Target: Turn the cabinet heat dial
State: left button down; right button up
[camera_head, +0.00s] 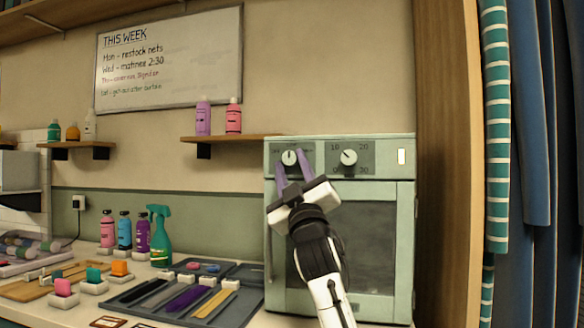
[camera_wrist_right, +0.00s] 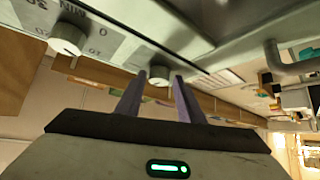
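The pale green cabinet (camera_head: 407,230) stands on the counter with two white dials on its top panel. The left dial (camera_head: 289,157), apparently the heat dial, has markings too small to read. It also shows in the wrist view (camera_wrist_right: 159,80). The right dial (camera_head: 348,157) is marked 10, 20, 30, and in the wrist view (camera_wrist_right: 67,39) MIN is readable near it. My right gripper (camera_head: 290,163) is open, its two purple fingers pointing at the left dial, one tip on each side of it. Gaps show between tips and dial; contact is not visible. My left gripper is not in view.
A small shelf (camera_head: 228,139) with two bottles is left of the cabinet top. A dark tray (camera_head: 235,308) with tools lies on the counter to the left, with several bottles behind. A wooden post (camera_head: 446,120) and hanging cloths stand at the right.

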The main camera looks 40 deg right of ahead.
jog(key=shift+o, duration=0.9)
jog(key=shift+s+f, duration=0.1)
jog(key=shift+s, duration=0.1)
jog(key=v, duration=1)
jog(key=shift+b, duration=0.3)
